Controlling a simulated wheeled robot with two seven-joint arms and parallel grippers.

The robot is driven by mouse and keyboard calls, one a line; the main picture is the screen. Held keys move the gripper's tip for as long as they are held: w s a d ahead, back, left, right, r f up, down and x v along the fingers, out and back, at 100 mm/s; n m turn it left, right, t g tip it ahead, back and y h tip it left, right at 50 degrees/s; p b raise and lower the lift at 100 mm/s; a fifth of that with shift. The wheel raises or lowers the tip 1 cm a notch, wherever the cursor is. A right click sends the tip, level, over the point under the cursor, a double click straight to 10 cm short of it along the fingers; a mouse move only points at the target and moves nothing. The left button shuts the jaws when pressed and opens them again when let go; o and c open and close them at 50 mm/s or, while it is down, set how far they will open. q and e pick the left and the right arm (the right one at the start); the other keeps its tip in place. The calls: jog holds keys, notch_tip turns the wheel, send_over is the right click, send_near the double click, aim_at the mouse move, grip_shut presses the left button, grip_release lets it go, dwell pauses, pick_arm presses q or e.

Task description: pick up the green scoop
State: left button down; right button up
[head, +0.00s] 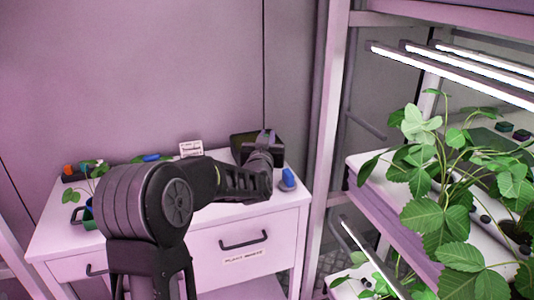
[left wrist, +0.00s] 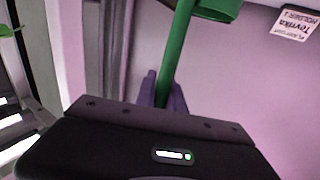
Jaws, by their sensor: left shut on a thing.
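The green scoop (left wrist: 178,45) shows in the left wrist view, with its handle running down between my fingers and its round cup (left wrist: 217,8) at the top edge, partly cut off. My left gripper (left wrist: 163,90) is shut on the scoop's handle. In the head view my left gripper (head: 262,143) is over the back right of the white cabinet. I cannot make out the scoop in the head view; my gripper and arm may hide it. My right gripper is not in view.
The white drawer cabinet (head: 205,238) carries a label card (head: 191,148), a blue-topped item (head: 287,180), a dark box-like thing (head: 240,145) and small items at the left. A rack with leafy plants (head: 440,215) and bright lamps (head: 455,75) stands at the right.

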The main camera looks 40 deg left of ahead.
pick_arm(q)
jog(key=shift+r, duration=1.9)
